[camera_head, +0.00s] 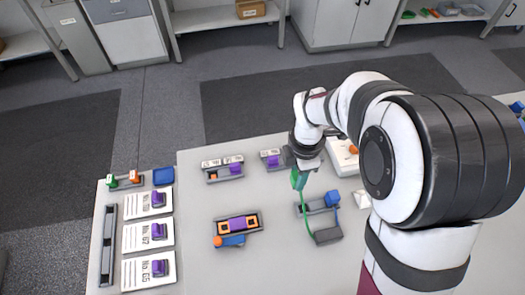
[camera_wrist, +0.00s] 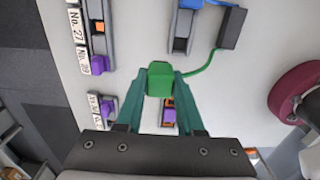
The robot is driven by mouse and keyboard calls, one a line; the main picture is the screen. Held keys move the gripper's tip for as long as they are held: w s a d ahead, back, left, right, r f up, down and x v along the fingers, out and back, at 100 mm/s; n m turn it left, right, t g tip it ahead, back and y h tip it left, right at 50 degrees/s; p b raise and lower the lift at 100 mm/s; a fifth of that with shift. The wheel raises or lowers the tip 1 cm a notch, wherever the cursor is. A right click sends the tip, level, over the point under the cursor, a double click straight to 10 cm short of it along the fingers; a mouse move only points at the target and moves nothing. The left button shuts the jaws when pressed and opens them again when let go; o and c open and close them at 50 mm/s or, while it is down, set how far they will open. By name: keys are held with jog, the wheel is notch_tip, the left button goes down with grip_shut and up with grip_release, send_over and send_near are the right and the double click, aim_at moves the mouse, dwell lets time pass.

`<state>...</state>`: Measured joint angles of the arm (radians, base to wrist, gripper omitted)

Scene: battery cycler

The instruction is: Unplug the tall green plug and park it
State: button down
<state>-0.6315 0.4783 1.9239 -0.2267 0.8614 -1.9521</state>
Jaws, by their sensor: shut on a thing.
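My gripper (camera_head: 299,171) is shut on the green plug (camera_head: 297,181). In the wrist view the plug (camera_wrist: 160,80) is a block between the tips of my two teal fingers (camera_wrist: 163,93). It appears clear of any socket, above the table. Its green cable (camera_head: 305,215) runs to a dark box (camera_head: 328,236), which also shows in the wrist view (camera_wrist: 232,28). Beside the box, a grey holder (camera_head: 310,209) has a blue plug (camera_head: 332,198) at one end and a bare stretch. The underside of the green plug is hidden.
Racks with purple modules and labels (camera_head: 224,173) stand behind left. A tray with a purple module (camera_head: 237,224) lies front left. Numbered cards (camera_head: 148,236) with purple pieces, a dark rail (camera_head: 108,245) and a blue bin (camera_head: 163,176) are far left. The table between is clear.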

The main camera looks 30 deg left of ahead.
jog(key=shift+s+d+f, duration=0.2)
jog(key=shift+d+f, duration=0.45)
jog(key=shift+f, duration=0.6)
jog(key=shift+s+d+f, duration=0.2)
jog(key=shift+d+f, duration=0.5)
jog(key=shift+f, duration=0.6)
jog(key=shift+s+d+f, duration=0.2)
jog(key=shift+d+f, duration=0.45)
jog(key=shift+f, duration=0.6)
jog(key=shift+f, duration=0.2)
jog(key=shift+c, duration=2.2)
grip_release()
